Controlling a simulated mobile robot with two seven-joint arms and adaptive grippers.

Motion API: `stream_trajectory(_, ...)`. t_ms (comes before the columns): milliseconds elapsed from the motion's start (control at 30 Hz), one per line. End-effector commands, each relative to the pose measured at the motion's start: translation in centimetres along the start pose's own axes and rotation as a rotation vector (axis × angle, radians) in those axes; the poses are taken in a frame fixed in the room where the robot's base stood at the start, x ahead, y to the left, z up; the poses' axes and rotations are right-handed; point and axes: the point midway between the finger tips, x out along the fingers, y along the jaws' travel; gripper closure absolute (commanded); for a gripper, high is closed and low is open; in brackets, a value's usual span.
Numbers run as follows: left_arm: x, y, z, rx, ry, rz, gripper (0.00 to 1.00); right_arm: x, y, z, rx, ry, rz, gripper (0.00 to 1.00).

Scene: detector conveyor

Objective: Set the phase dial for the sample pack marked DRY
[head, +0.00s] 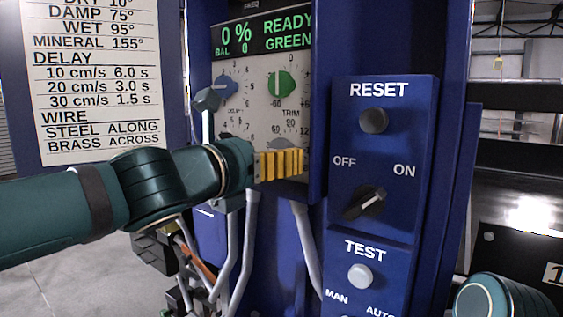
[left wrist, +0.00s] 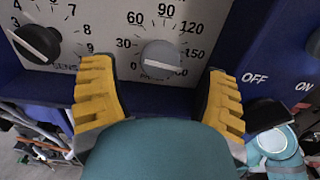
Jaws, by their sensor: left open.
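The phase dial (left wrist: 162,57) is a grey round knob under a degree scale on the white panel in the left wrist view. No sample pack shows.
A black sensitivity knob (left wrist: 38,42) sits left of the phase dial. Blue (head: 222,87) and green (head: 281,84) knobs are above. The display (head: 262,37) reads ready, green. A blue switch box (head: 398,125) with reset, off/on and test controls stands close right.

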Motion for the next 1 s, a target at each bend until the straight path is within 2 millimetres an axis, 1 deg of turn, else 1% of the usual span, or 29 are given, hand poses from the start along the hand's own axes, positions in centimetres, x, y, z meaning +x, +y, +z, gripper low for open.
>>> stream_trajectory(33, 0.9, 0.0, -0.2, 0.0, 0.001, -0.001, 0.26, 0.3, 0.1, 0.1, -0.001, -0.002, 0.0, 0.53)
stream_trajectory(100, 1.8, 0.0, -0.1, -0.001, 0.001, 0.0, 0.26, 0.4, 0.1, 0.2, -0.001, -0.003, -0.001, 0.53)
stream_trajectory(233, 3.0, 0.0, -0.1, -0.001, 0.001, 0.001, 0.26, 0.5, 0.2, 0.2, -0.002, -0.005, -0.001, 0.53)
stream_trajectory(400, 3.6, 0.0, 0.0, -0.001, 0.0, 0.001, 0.26, 0.5, 0.2, 0.3, -0.002, -0.006, -0.001, 0.53)
stream_trajectory(633, 3.6, 0.0, 0.0, -0.001, 0.0, 0.001, 0.26, 0.5, 0.2, 0.3, -0.002, -0.006, -0.001, 0.53)
stream_trajectory(667, 3.6, 0.0, 0.0, -0.001, 0.0, 0.001, 0.32, 0.5, 0.2, 0.3, -0.002, -0.006, -0.001, 0.53)
stream_trajectory(700, 3.6, 0.0, 0.0, -0.001, 0.0, 0.001, 0.46, 0.5, 0.2, 0.3, -0.002, -0.005, -0.001, 0.53)
stream_trajectory(767, 3.6, 0.0, 0.0, -0.001, 0.0, 0.001, 0.67, 0.5, 0.2, 0.3, -0.002, -0.005, -0.001, 0.53)
stream_trajectory(800, 3.6, 0.0, 0.0, -0.001, 0.0, 0.001, 0.81, 0.5, 0.2, 0.3, -0.002, -0.005, -0.001, 0.53)
stream_trajectory(833, 3.6, 0.0, 0.0, -0.001, 0.0, 0.001, 0.91, 0.5, 0.2, 0.3, -0.002, -0.005, -0.001, 0.53)
stream_trajectory(867, 3.6, 0.0, 0.0, -0.001, 0.0, 0.001, 0.95, 0.5, 0.2, 0.3, -0.002, -0.005, -0.001, 0.53)
stream_trajectory(1000, 3.6, 0.0, 0.0, -0.003, 0.0, 0.001, 0.95, 0.5, 0.2, 0.3, -0.002, -0.005, -0.001, 0.53)
